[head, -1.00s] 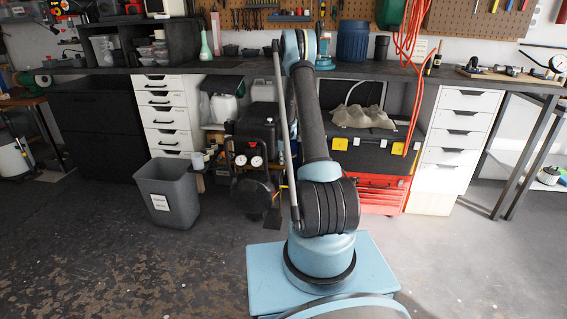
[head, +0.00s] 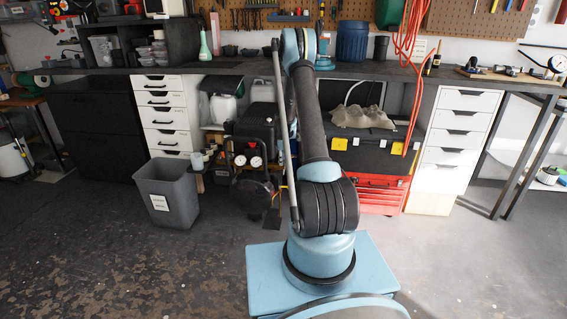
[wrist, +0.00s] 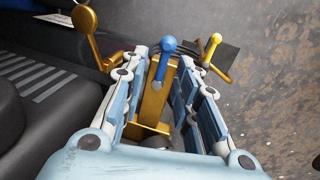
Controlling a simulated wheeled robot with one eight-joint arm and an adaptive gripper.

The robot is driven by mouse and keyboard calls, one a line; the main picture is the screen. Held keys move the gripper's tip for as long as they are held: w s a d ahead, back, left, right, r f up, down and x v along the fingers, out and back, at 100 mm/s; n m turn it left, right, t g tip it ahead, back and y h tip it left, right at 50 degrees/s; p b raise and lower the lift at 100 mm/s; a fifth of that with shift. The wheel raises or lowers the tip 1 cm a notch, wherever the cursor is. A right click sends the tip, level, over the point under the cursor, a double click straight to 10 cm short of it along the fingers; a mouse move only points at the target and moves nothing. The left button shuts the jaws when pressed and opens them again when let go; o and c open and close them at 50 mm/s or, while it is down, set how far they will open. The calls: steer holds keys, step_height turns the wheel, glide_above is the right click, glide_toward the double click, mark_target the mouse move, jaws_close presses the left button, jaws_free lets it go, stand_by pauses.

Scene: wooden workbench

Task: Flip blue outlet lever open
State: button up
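The blue outlet lever (wrist: 164,62) shows in the wrist view, mounted at the top of a brass outlet body (wrist: 156,97). My gripper (wrist: 161,62) is open, with one finger on each side of the lever and the brass body. The blue lever stands between the fingertips; I cannot tell whether either finger touches it. In the head view, my arm hides the gripper, and the blue lever cannot be made out there.
A yellow lever (wrist: 213,47) stands just right of my gripper, and a brass round-ended lever (wrist: 88,32) stands to its left. Black ribbed machinery (wrist: 40,100) fills the left. In the head view, a grey bin (head: 166,195) stands left of the gauged compressor (head: 252,143).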

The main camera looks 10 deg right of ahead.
step_height(320, 180, up, 11)
steer(key=s, duration=0.2)
steer(key=shift+a, duration=0.3)
steer(key=s+a+r+m, duration=0.1)
steer(key=s+r+m, duration=0.3)
steer(key=s+r, duration=0.8)
steer(key=s+r+m, duration=0.3)
steer(key=s+r, duration=0.6)
steer(key=s, duration=0.7)
steer(key=s+f+m, duration=0.3)
steer(key=s, duration=1.1)
steer(key=s+a+f+m, duration=0.1)
steer(key=s+f+m, duration=0.3)
steer(key=s, duration=1.1)
steer(key=shift+a+f+y, duration=0.25)
steer(key=shift+a+y, duration=0.05)
